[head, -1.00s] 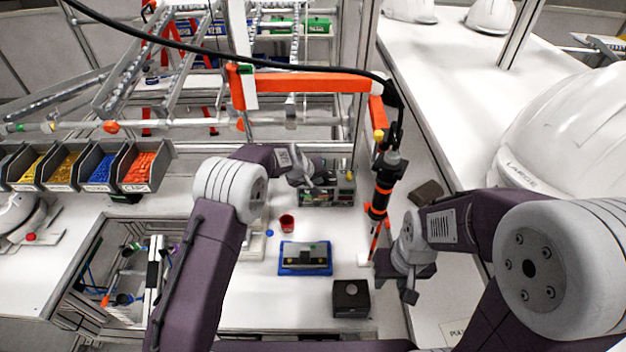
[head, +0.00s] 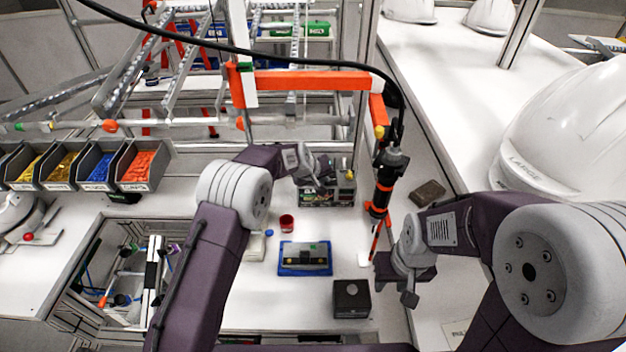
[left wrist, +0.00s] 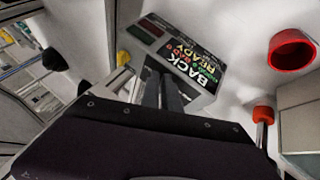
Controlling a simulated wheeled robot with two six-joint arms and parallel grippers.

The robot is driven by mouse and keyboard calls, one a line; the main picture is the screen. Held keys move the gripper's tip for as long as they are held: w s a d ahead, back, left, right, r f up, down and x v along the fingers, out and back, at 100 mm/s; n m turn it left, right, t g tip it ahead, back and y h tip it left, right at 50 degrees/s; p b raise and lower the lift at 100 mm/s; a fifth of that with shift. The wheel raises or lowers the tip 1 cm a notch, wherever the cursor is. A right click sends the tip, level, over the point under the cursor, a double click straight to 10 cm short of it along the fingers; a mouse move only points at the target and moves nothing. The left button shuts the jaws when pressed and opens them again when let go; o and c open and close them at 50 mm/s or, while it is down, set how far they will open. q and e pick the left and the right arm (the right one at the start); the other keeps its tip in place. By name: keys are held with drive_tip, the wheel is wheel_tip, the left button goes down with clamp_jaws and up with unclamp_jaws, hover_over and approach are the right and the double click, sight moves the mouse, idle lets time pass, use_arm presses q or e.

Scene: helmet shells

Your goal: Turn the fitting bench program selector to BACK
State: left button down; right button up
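The fitting bench control box (head: 343,193) stands at the back of the white bench. In the left wrist view its panel (left wrist: 186,48) carries printed words, BACK and READY among them, and dark red and green windows at one end. The selector knob cannot be made out; my gripper covers part of the box. My left gripper (head: 322,182) is at the box. Its two fingers (left wrist: 162,88) lie close together against the panel's near side in the left wrist view; any hold is hidden. My right gripper (head: 397,283) hangs at the right of the bench, apart from the box.
A red cup (head: 287,222), a blue tray (head: 305,271) with a dark device and a black box (head: 351,299) are on the bench. An orange-and-black tool (head: 381,190) hangs right of the control box. Part bins (head: 138,170) stand at left.

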use_arm(q)
drive_tip(key=shift+s+f, duration=0.15)
drive_tip(key=shift+f, duration=0.2)
idle(0.3)
drive_tip(key=shift+w+a+r+b, duration=0.2)
drive_tip(key=shift+w+a+b, duration=0.15)
drive_tip(key=shift+a, duration=0.1)
drive_tip(key=shift+a, duration=0.1)
